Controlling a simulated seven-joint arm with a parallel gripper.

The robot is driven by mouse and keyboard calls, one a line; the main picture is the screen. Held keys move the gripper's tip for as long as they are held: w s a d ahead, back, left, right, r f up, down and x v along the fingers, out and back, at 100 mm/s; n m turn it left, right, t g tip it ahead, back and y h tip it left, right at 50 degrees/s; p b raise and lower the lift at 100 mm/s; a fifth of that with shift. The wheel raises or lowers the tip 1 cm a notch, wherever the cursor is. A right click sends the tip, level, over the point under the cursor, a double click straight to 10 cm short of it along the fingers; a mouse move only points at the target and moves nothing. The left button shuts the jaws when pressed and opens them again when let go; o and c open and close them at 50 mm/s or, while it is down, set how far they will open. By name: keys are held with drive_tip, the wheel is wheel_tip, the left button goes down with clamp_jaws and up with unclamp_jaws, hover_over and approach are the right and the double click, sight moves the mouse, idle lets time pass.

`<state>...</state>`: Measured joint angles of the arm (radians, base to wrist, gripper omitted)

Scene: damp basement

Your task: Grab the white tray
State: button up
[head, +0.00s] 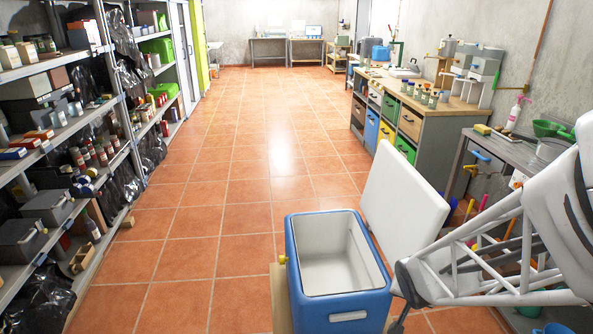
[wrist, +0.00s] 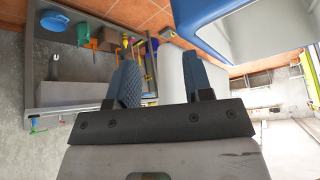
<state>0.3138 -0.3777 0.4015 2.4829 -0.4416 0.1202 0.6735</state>
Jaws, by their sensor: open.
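I cannot make out a separate white tray in either view. A blue cooler box (head: 338,308) with a white, empty-looking inside stands open at the bottom centre of the head view. Its white lid (head: 405,200) is raised on the right side. In the wrist view my gripper (wrist: 161,75) is open, its two blue-grey fingers apart with nothing held between them. A blue edge with a white surface (wrist: 255,30), seemingly the cooler, shows beyond the fingers at the upper right. In the head view the fingers cannot be made out.
Loaded shelves (head: 60,150) line the left. A workbench with coloured drawers (head: 408,124) stands at the right, with a metal table (head: 510,150) holding bottles and bowls nearer. My white arm enters from the right beside the cooler. The tiled floor (head: 235,170) is clear in the middle.

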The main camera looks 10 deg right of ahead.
wheel_tip(320, 180, down, 9)
drive_tip(key=d+m+t+y, duration=0.1)
drive_tip(key=d+m, duration=0.1)
drive_tip(key=d, duration=0.1)
drive_tip(key=s+a+f+m+t+y, duration=0.1)
drive_tip(key=s+a+f+m+y, duration=0.1)
drive_tip(key=s+f, duration=0.1)
drive_tip(key=s+a+f+m+t+y, duration=0.1)
drive_tip(key=s+a+f+m, duration=0.1)
drive_tip(key=f, duration=0.4)
drive_tip(key=s+a+f+m+t+y, duration=0.1)
drive_tip(key=s+f+m+t+y, duration=0.1)
drive_tip(key=s+f+m, duration=0.1)
drive_tip(key=shift+s+a+f+y, duration=0.15)
drive_tip(key=shift+s+a+f, duration=0.1)
drive_tip(key=shift+f, duration=0.2)
drive_tip(key=shift+s+a+f+y, duration=0.15)
drive_tip(key=shift+s+f, duration=0.05)
drive_tip(key=shift+f, duration=0.2)
drive_tip(key=shift+s+a+f+m, duration=0.1)
drive_tip(key=shift+s+a+m, duration=0.2)
drive_tip(key=shift+m, duration=0.2)
drive_tip(key=shift+w, duration=0.15)
drive_tip(key=shift+x, duration=1.2)
drive_tip(key=shift+w+a, duration=0.1)
drive_tip(key=shift+x, duration=2.5)
